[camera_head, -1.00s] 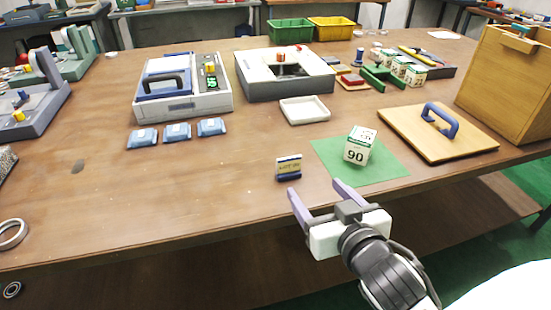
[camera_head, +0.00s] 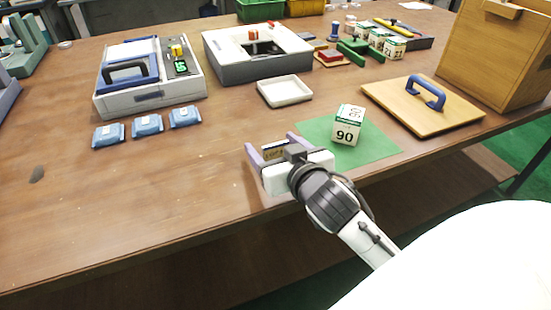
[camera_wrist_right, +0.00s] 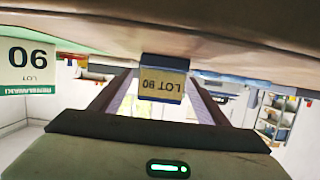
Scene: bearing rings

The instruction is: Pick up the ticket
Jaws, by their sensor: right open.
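The ticket is a small tan card marked "LOT 90" with a dark blue base; in the head view the ticket (camera_head: 274,150) stands near the table's front edge, partly hidden by my right gripper. My right gripper (camera_head: 270,141) is open, its two purple fingers one on each side of the ticket. In the wrist view, the ticket (camera_wrist_right: 161,82) shows upside down between the fingers, with a gap on each side. My left gripper is in neither view.
A white and green cube marked 90 (camera_head: 348,125) stands on a green mat (camera_head: 383,149) just right of the gripper. A white tray (camera_head: 285,91) is behind. Several blue pieces (camera_head: 147,125) lie to the left. The table between them and the gripper is clear.

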